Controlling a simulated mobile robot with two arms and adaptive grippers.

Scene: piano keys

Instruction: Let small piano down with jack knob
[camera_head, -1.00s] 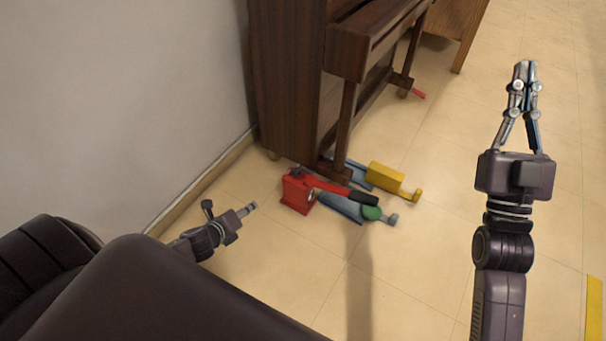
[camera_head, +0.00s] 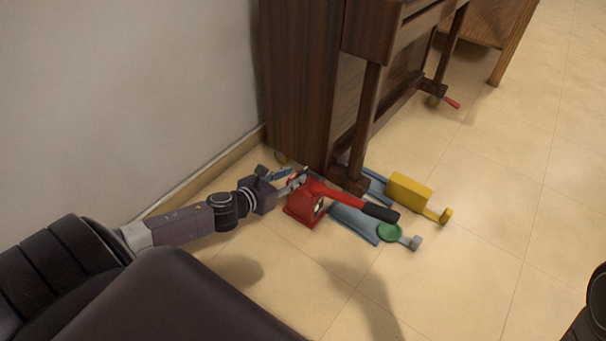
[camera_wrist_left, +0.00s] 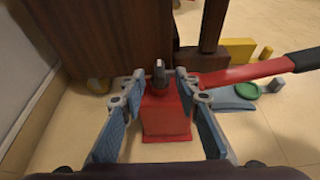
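The small piano (camera_head: 305,85) is dark brown wood and stands against the wall at upper centre. A red jack (camera_head: 302,212) with a red lever and black grip sits on the floor by the piano's near leg. In the left wrist view the jack (camera_wrist_left: 166,115) has a grey knob (camera_wrist_left: 159,72) on top. My left gripper (camera_head: 290,178) is at the jack's top from the left. In the left wrist view my left gripper (camera_wrist_left: 158,80) is open, its fingers on either side of the knob. Of my right arm, only a dark part shows at the lower right edge; its gripper is out of view.
A yellow block (camera_head: 409,192) and a green disc (camera_head: 390,232) lie right of the jack with blue-grey flat pieces. The jack's lever (camera_head: 340,196) sticks out rightward. The wall is close on the left. Open tiled floor lies to the right.

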